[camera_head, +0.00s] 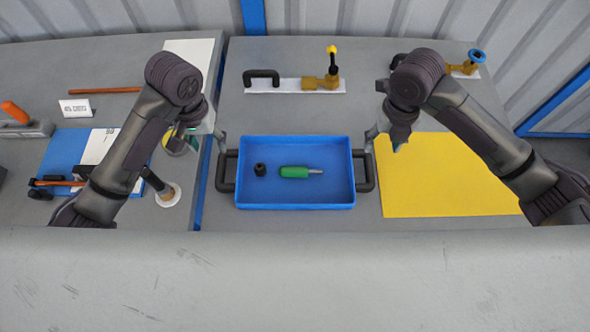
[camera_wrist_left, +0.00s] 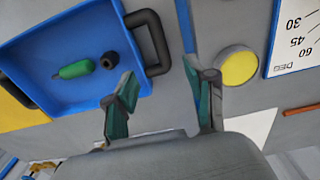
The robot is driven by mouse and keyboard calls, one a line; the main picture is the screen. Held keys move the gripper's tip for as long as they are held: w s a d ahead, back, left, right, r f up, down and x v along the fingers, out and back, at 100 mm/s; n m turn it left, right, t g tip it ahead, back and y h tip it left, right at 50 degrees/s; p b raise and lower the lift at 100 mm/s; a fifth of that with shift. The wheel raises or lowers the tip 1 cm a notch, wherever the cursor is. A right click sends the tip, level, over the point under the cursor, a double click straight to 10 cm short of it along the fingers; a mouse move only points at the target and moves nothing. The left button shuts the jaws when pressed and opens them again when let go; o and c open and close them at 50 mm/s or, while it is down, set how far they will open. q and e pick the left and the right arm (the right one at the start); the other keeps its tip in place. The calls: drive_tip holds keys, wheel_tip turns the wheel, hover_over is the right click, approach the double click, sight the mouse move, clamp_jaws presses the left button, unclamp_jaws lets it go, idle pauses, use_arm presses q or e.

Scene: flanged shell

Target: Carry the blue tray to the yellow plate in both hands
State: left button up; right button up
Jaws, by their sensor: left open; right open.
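The blue tray (camera_head: 320,205) lies on the grey bench, with a black handle at each end. It holds a green-handled screwdriver (camera_head: 294,172) and a small black cylindrical part (camera_head: 260,169). The yellow plate (camera_head: 455,175) lies flat just right of the tray. My left gripper (camera_head: 219,137) is by the tray's left handle (camera_head: 226,172). In the left wrist view its fingers (camera_wrist_left: 165,100) are apart and empty, with the handle (camera_wrist_left: 152,42) beyond them. My right gripper (camera_head: 372,135) is by the right handle (camera_head: 366,170), open; its fingertips are small and pale here.
A black handle and a brass valve (camera_head: 325,82) stand on a white strip behind the tray. Another valve (camera_head: 470,65) stands at the back right. A blue strip divides the benches. The left bench holds a blue mat (camera_head: 58,155), a rod and a label.

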sight(220, 168)
use_arm(q)
wheel_tip(220, 168, down, 13)
drive_tip(key=shift+f, duration=0.15)
use_arm(e)
wheel_tip(220, 168, down, 13)
drive_tip(key=shift+f, duration=0.1)
use_arm(q)
clamp_jaws()
use_arm(e)
clamp_jaws()
drive_tip(key=shift+w, duration=0.1)
